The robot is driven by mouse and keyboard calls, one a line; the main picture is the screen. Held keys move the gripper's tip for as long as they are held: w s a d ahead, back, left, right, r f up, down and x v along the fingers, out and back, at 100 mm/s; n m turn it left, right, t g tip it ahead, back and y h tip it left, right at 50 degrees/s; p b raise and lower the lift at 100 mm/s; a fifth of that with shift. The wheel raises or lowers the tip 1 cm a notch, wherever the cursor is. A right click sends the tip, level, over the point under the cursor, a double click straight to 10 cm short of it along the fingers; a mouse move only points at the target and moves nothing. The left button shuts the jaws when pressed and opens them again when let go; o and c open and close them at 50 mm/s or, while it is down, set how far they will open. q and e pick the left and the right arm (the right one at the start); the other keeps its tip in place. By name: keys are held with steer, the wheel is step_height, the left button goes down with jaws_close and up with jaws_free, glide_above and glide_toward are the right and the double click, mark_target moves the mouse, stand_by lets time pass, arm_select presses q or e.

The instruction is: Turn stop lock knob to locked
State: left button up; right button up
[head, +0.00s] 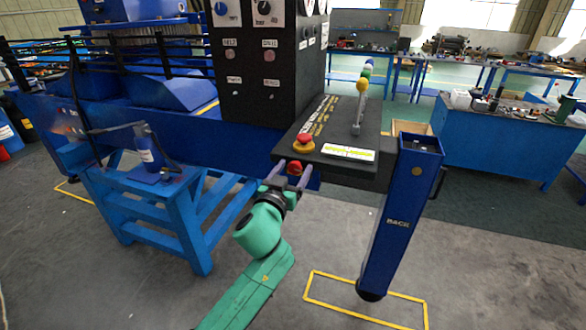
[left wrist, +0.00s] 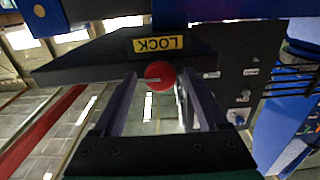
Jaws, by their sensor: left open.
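The stop lock knob is a small red round knob (head: 295,168) low on the front of the black control box (head: 385,178). In the left wrist view the knob (left wrist: 161,76) has a pale line lying nearly horizontal across it. A yellow LOCK label (left wrist: 158,45), upside down in that view, sits beside the knob. My left gripper (head: 290,172) is open, with one finger on each side of the knob. In the left wrist view the fingers (left wrist: 159,82) reach up around it; I cannot tell whether they touch it.
A blue post (head: 401,215) stands to the right. A blue bench (head: 150,235) is at the left. Open floor lies in front.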

arm_select(q)
steer(key=shift+s+a, duration=0.1)
steer(key=shift+c, duration=0.3)
jaws_close()
steer(key=shift+m, duration=1.2)
steer(key=m, duration=0.6)
steer(key=shift+s+p, duration=0.1)
steer(key=shift+p, duration=0.25)
steer(key=m, duration=0.4)
steer(key=shift+m+p, duration=0.3)
steer(key=m, duration=0.4)
steer(key=shift+f+m+p, duration=0.15)
steer(key=shift+m+p, duration=0.25)
